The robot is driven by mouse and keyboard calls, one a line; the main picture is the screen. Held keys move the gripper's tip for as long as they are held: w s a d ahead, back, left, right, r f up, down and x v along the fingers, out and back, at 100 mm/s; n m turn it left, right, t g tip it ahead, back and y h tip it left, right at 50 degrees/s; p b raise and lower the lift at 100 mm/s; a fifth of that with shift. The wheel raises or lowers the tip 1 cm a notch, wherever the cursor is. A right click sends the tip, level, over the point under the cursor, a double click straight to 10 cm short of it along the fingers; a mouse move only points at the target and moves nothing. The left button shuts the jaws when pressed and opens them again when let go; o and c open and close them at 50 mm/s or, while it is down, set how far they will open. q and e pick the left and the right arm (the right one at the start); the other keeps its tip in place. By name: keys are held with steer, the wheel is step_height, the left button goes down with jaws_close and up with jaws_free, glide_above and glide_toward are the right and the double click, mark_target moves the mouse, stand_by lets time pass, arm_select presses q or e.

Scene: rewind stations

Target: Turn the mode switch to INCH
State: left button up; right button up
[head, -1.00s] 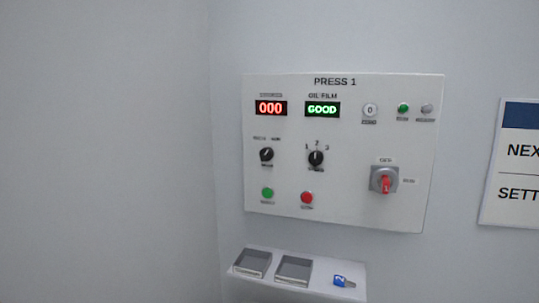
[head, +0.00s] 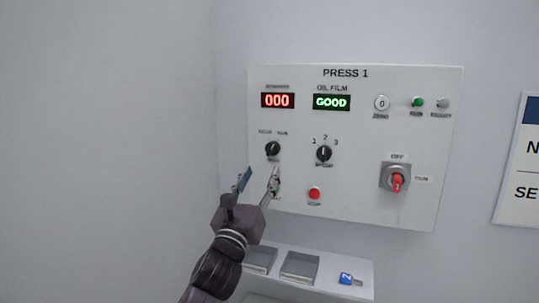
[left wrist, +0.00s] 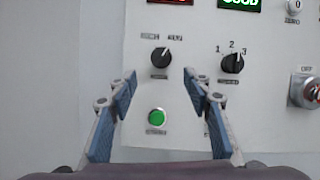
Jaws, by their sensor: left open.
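The mode switch (head: 272,149) is a black round knob at the left of the PRESS 1 panel, under the red display. It also shows in the left wrist view (left wrist: 161,57), where its pale pointer leans to the upper right. Two small labels sit above it, too blurred to read surely. My left gripper (head: 259,181) is open and empty, below and in front of the knob. In the left wrist view its blue-padded fingertips (left wrist: 159,77) stand apart on both sides, just below the knob, not touching it. My right gripper is not in view.
A three-position selector (head: 323,153) is right of the mode switch. A green button (left wrist: 156,118) lies below it, between my fingers in the wrist view. A red button (head: 314,193) and red-handled rotary switch (head: 397,180) are further right. A shelf below holds trays and a blue-tagged key (head: 350,279).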

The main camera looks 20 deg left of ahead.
mark_target(270, 151)
arm_select(q)
steer(key=shift+r+p+x, duration=0.25)
steer(key=shift+p+x, duration=0.55)
steer(key=shift+x, duration=1.2)
steer(key=shift+r+p+x, duration=0.2)
steer(key=shift+p+x, duration=0.55)
steer(key=shift+x, duration=1.3)
steer(key=shift+s, duration=0.15)
steer(key=c, duration=1.1)
steer(key=shift+c, duration=0.2)
